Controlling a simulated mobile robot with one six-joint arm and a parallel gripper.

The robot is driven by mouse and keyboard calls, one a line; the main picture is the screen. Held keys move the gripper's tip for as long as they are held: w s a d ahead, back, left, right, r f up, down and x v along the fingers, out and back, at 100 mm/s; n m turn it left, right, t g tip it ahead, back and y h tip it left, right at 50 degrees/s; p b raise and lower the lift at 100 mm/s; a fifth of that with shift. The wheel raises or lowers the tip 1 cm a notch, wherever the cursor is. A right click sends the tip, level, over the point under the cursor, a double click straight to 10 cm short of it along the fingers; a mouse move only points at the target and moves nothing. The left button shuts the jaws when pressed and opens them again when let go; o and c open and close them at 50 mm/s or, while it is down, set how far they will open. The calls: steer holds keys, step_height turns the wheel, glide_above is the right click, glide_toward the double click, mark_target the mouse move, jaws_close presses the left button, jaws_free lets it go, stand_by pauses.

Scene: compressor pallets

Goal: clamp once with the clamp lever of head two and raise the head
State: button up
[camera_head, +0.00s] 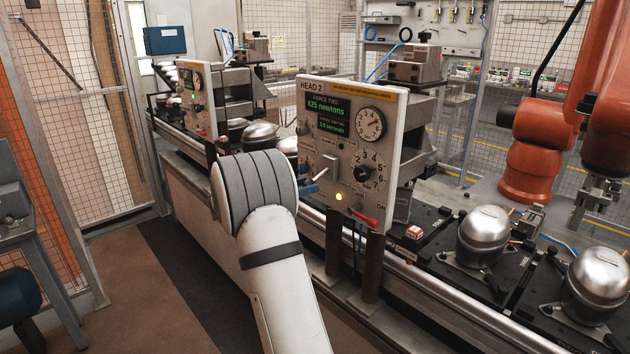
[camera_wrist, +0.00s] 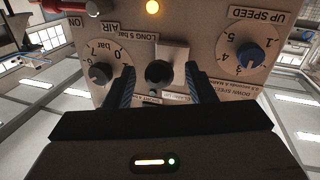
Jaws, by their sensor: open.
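The head two panel (camera_head: 350,140) stands at centre in the head view, with a lit green display reading 625 newtons. The clamp lever (camera_head: 328,166) shows as a pale grey handle on its lower left. In the wrist view, the panel appears upside down, and the lever's round black knob (camera_wrist: 158,73) is in front of a pale grey plate. My gripper (camera_wrist: 159,88) is open, with one blue-padded finger on each side of the knob. I cannot tell whether they touch it. In the head view only the blue fingertips (camera_head: 310,188) show; my arm hides the rest.
A red-handled air valve (camera_head: 365,218) and a lit amber lamp (camera_head: 339,196) are near the lever. The wrist view shows an air dial (camera_wrist: 100,73) and an up-speed dial (camera_wrist: 250,56) on either side. Metal compressors (camera_head: 484,235) sit on the line at right.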

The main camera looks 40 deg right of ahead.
mark_target(314, 181)
steer(key=shift+s+d+p, duration=0.15)
steer(key=shift+d+p, duration=0.05)
steer(key=shift+d, duration=0.65)
steer(key=shift+s+d+p, duration=0.15)
steer(key=shift+d, duration=0.65)
steer(key=shift+c, duration=0.2)
jaws_close()
